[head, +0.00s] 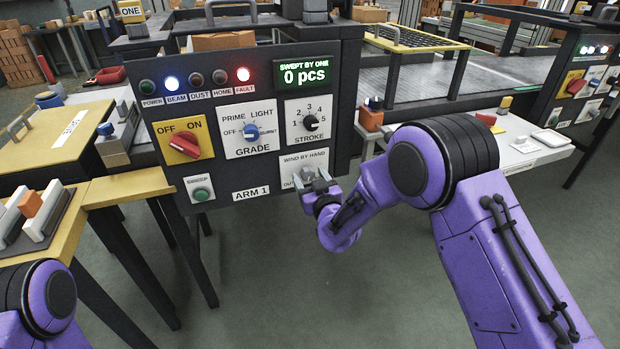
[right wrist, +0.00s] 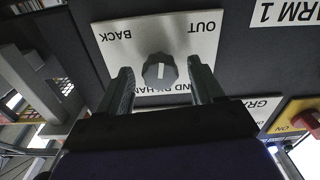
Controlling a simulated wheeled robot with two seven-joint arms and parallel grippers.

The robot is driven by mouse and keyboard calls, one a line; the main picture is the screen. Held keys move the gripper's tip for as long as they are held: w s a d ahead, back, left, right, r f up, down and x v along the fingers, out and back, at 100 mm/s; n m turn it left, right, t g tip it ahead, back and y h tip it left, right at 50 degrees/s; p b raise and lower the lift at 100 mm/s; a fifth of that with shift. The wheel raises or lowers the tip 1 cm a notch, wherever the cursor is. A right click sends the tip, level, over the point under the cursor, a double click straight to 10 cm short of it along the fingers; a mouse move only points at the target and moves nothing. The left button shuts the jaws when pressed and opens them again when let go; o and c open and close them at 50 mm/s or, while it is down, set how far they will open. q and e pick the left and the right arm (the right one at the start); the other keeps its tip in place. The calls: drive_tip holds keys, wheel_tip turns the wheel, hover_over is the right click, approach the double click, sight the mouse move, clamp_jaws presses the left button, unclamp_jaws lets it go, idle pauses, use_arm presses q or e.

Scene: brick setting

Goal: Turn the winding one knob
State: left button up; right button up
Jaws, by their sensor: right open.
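The winding knob is a grey ridged knob (right wrist: 160,71) with a white pointer line, on a light plate (right wrist: 125,40) marked OUT and BACK. The plate reads "WIND BY HAND" in the head view (head: 302,161), low on the dark panel marked ARM 1. My right gripper (right wrist: 160,78) is open, with one finger on each side of the knob. In the right wrist view small gaps show between the fingers and the knob. In the head view my right gripper (head: 309,181) partly covers the knob and plate. Only a purple joint of my left arm shows at lower left; its gripper is out of view.
The display (head: 303,74) reads 0 pcs. A yellow-topped table (head: 125,186) stands at left.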

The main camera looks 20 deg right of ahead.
drive_tip(key=shift+w, duration=0.15)
drive_tip(key=c, duration=1.1)
drive_tip(key=shift+o, duration=0.2)
drive_tip(key=shift+m, duration=0.4)
drive_tip(key=m, duration=0.3)
drive_tip(key=shift+m, duration=2.5)
drive_tip(key=o, duration=1.1)
drive_tip(key=shift+c, duration=0.2)
